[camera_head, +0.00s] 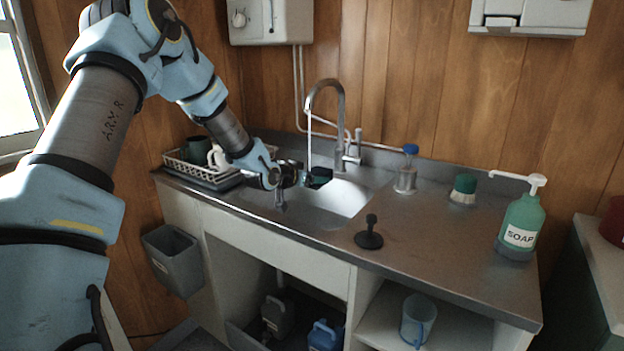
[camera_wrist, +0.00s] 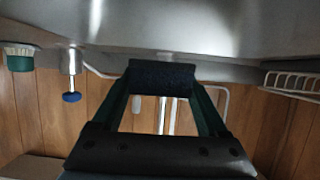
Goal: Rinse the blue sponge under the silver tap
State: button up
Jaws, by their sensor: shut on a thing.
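The silver tap (camera_head: 341,125) arches over the sink basin (camera_head: 335,205). A thin pale stream of water falls straight down from its spout. My gripper (camera_head: 306,178) reaches in from the left, over the basin and below the spout. It is shut on the dark blue sponge (camera_head: 320,176). In the wrist view, which is upside down, the sponge (camera_wrist: 162,74) spans between the two green fingertips. The stream comes down to about the sponge's left end, beside the fingers; I cannot tell exactly where it lands.
A dish rack (camera_head: 182,170) with mugs stands left of the basin. On the counter at right are a black plunger (camera_head: 369,234), a blue-topped dispenser (camera_head: 406,172), a green-topped brush (camera_head: 463,190) and a soap bottle (camera_head: 520,225). A grey bin (camera_head: 172,262) hangs at left.

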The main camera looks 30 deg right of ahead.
jog(key=shift+s+a+b, duration=0.3)
jog(key=shift+s+b, duration=0.05)
jog(key=shift+s, duration=0.8)
jog(key=shift+s+a+b, duration=0.25)
jog(key=shift+s+b, duration=0.05)
jog(key=shift+s, duration=0.85)
jog(key=shift+s+a+b, duration=0.3)
jog(key=shift+s+b, duration=0.05)
jog(key=shift+s, duration=0.8)
jog(key=s+a+r+p, duration=0.1)
jog(key=s+r, duration=0.3)
jog(key=s, duration=0.1)
jog(key=shift+a, duration=0.1)
